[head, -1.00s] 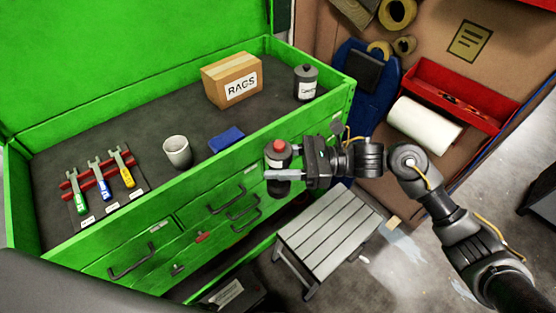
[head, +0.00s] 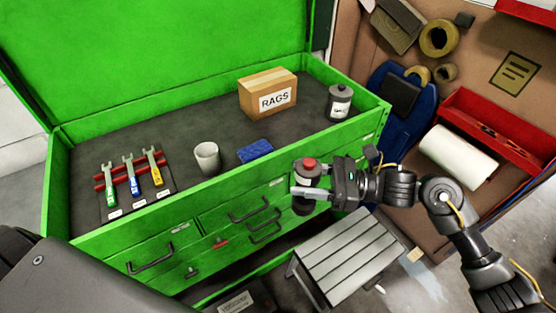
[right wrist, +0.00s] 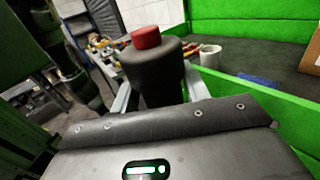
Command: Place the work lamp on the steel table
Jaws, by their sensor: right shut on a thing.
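In the right wrist view, the same capped cylinder (right wrist: 152,75) stands between the two grey fingers. I cannot tell from its shape whether it is the work lamp. No other thing that is clearly a work lamp shows, and I cannot make out a steel table for certain. My left gripper is not in view.
The open green chest (head: 110,220) holds a RAGS box (head: 268,95), a grey canister (head: 340,102), a white cup (head: 207,158), a blue block (head: 255,151) and wrenches on a red rack (head: 130,180). A grey slatted step (head: 345,258) stands below. A red tray (head: 490,125) lies right.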

